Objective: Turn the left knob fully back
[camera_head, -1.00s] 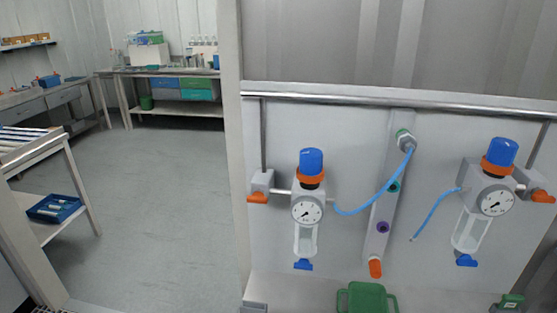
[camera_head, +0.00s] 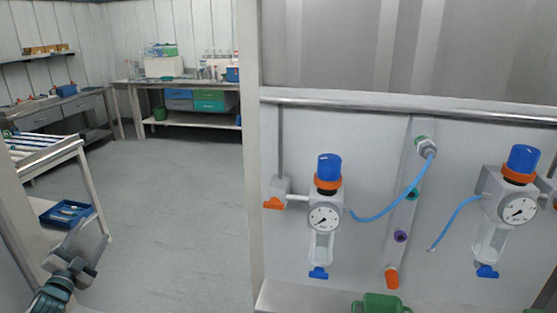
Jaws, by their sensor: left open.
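The left knob (camera_head: 329,167) is a blue cap on top of the left regulator, above an orange collar (camera_head: 327,184). Below it are a round white gauge (camera_head: 324,218) and a clear bowl (camera_head: 321,246) with a blue tip. A similar right knob (camera_head: 523,159) tops the right regulator. My left gripper (camera_head: 88,240) is at the lower left, open and empty, far to the left of the left knob and lower in the picture. Nothing covers the left knob. My right gripper is not in view.
An orange lever (camera_head: 274,203) sits left of the left regulator. A metal rail (camera_head: 400,108) crosses above. A wall post (camera_head: 249,150) stands between my left gripper and the panel.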

